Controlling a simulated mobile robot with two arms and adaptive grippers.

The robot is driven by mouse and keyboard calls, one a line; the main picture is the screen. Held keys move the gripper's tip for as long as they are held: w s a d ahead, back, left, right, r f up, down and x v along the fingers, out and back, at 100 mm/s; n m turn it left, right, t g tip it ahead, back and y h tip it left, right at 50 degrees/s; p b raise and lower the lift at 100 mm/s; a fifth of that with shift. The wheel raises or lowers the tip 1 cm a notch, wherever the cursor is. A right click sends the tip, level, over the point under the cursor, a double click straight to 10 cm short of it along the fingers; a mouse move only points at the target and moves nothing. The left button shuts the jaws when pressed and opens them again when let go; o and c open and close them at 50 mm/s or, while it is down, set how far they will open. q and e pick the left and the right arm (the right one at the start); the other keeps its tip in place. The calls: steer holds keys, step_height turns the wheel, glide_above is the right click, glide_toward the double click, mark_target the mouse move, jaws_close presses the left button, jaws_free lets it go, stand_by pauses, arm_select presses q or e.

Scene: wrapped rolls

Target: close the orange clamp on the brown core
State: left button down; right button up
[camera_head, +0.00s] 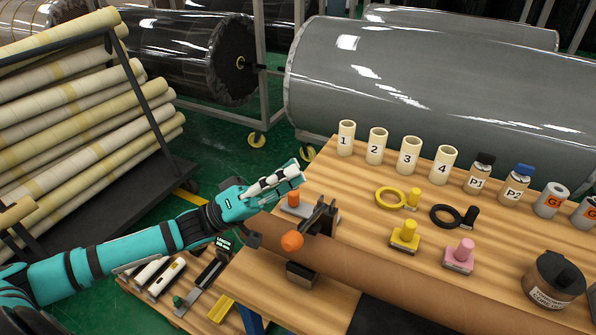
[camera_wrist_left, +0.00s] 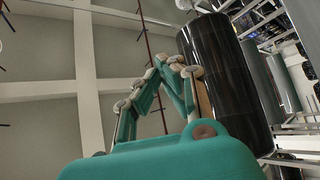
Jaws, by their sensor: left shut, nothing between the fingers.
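The brown core (camera_head: 400,275) lies as a long tube across the wooden table. The clamp is a dark bracket with an orange ball-shaped knob (camera_head: 292,241) at the core's left end. A dark block (camera_head: 302,274) sits just in front of the core below the knob. My left gripper (camera_head: 293,174) is shut and empty, above and behind the clamp at the table's left edge, and does not appear to touch it. Its teal fingers also show in the left wrist view (camera_wrist_left: 172,68), pointing up, with neither clamp nor core in that view. My right gripper is not in view.
Numbered cream cups (camera_head: 410,155), bottles (camera_head: 480,172), a yellow ring (camera_head: 391,198), a black ring (camera_head: 446,215), yellow (camera_head: 405,236) and pink (camera_head: 460,255) stamp-like pieces and a dark jar (camera_head: 553,280) stand behind the core. A lower shelf with tools (camera_head: 190,285) is at left.

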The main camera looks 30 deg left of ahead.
mark_target(309, 224)
arm_select(q)
steer(key=s+f+m+g+h+b, duration=0.5)
steer(key=s+f+m+g+b, duration=0.1)
steer(key=m, duration=0.4)
steer(key=shift+f+g+h+b, duration=0.3)
steer(key=shift+f+g+b, duration=0.5)
steer(key=shift+b, duration=0.5)
steer(key=shift+a, duration=0.1)
steer(key=shift+w, duration=0.1)
